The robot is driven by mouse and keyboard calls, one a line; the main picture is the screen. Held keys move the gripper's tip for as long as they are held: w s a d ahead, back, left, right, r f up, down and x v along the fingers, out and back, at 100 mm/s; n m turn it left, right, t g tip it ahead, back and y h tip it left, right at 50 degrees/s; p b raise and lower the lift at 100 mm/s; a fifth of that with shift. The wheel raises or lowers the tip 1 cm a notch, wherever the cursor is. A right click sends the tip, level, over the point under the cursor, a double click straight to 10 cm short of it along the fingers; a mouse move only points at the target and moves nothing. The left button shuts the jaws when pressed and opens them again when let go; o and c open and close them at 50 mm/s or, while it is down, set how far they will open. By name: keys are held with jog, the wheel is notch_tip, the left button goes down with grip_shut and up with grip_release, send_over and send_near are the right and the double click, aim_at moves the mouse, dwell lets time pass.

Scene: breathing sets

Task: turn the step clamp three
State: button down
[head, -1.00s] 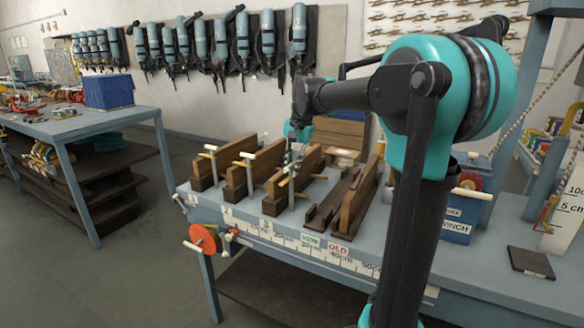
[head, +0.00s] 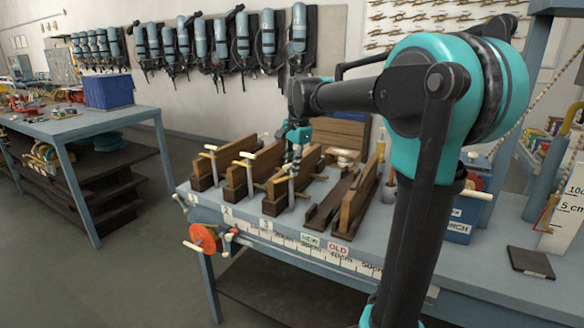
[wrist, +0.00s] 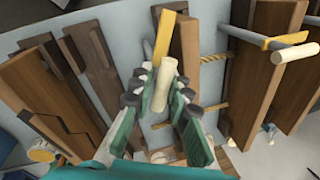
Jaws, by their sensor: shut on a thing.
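Step clamp three is the third wooden stepped block (head: 309,160) from the left on the bench, behind the number 3 label. Its cream handle (wrist: 165,75) and yellow bar (wrist: 165,35) show in the wrist view. In the head view its pale upright part (head: 291,190) stands at the block's front. My gripper (head: 296,152) comes down over this clamp. In the wrist view my gripper (wrist: 162,88) has its dark-tipped fingers on both sides of the cream handle, shut on it.
Two similar clamped blocks (head: 262,163) stand close on the left. Unclamped wooden pieces (head: 358,200) lie to the right, near the NEW and OLD labels. The bench's right part (head: 480,255) has free room.

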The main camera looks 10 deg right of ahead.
jog(key=shift+m+h, duration=0.4)
jog(key=shift+m, duration=1.8)
jog(key=shift+w, duration=0.1)
jog(key=c, duration=1.4)
grip_release()
jog(key=r, duration=0.4)
jog(key=s+r, duration=0.1)
jog(key=r, duration=0.3)
jog(key=s+r, duration=0.1)
jog(key=r, duration=0.2)
jog(key=shift+s+d+r, duration=0.2)
jog(key=shift+r, duration=0.2)
jog(key=shift+c, duration=0.4)
